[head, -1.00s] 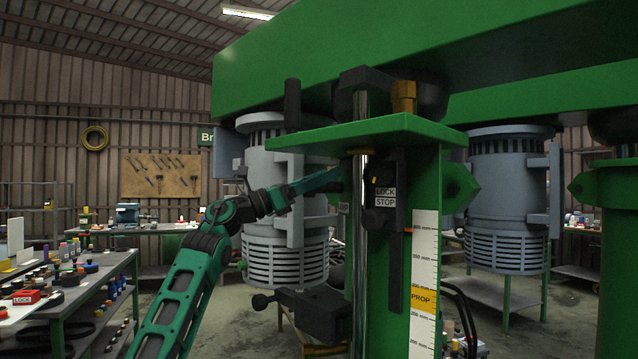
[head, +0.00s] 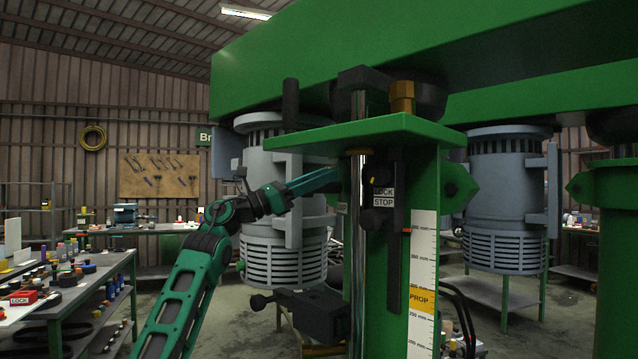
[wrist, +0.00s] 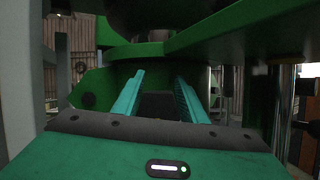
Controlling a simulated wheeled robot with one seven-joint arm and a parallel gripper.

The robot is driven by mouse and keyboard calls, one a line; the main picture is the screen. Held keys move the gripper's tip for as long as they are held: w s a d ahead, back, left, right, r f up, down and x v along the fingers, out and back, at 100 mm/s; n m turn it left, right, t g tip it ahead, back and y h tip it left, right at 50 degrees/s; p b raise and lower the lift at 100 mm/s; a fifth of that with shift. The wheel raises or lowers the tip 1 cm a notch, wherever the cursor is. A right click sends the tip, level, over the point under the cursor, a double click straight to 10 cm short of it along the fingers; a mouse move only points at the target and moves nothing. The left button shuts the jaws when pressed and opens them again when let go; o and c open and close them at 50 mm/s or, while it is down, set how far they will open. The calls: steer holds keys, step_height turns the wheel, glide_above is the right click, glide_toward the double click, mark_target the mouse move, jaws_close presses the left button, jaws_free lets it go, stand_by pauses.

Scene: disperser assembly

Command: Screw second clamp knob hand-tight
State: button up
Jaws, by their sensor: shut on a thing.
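My gripper (wrist: 160,80) shows its two teal fingers in the wrist view. They are apart, with a dark block-like part, taken to be the clamp knob (wrist: 158,106), between them below the green frame. In the head view my teal gripper (head: 312,182) reaches right toward the green column (head: 425,190). Its fingertips are hidden behind the steel rod and dark parts there, so the grip does not show. A dark clamp (head: 318,312) with a ball-ended knob (head: 260,301) sticks out lower left of the column.
A green plate (head: 370,130) overhangs my gripper. A steel rod (head: 358,230) and a dark bar with LOCK STOP labels (head: 384,196) stand close by. A grey motor (head: 285,250) stands behind my arm. A workbench (head: 100,300) with small parts is at left.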

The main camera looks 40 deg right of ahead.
steer(key=m+g, duration=0.1)
steer(key=m, duration=0.1)
steer(key=m+g+y, duration=0.1)
steer(key=m, duration=0.1)
steer(key=m+g, duration=0.1)
steer(key=m, duration=0.1)
steer(key=shift+s+a+f+m+y, duration=0.2)
steer(key=shift+s+a+m+y, duration=0.1)
steer(key=shift+s+y, duration=0.1)
steer(key=shift+s+a+f+m+g+y, duration=0.15)
steer(key=shift+m+g+y, duration=0.4)
steer(key=shift+m, duration=0.85)
steer(key=shift+s+d+f+m+g+y, duration=0.15)
steer(key=shift+m+g+y, duration=0.4)
steer(key=shift+m, duration=0.85)
steer(key=shift+s+a+r+m, duration=0.1)
steer(key=shift+a+m, duration=0.05)
steer(key=shift+m, duration=0.35)
steer(key=o, duration=1)
steer(key=shift+c, duration=0.2)
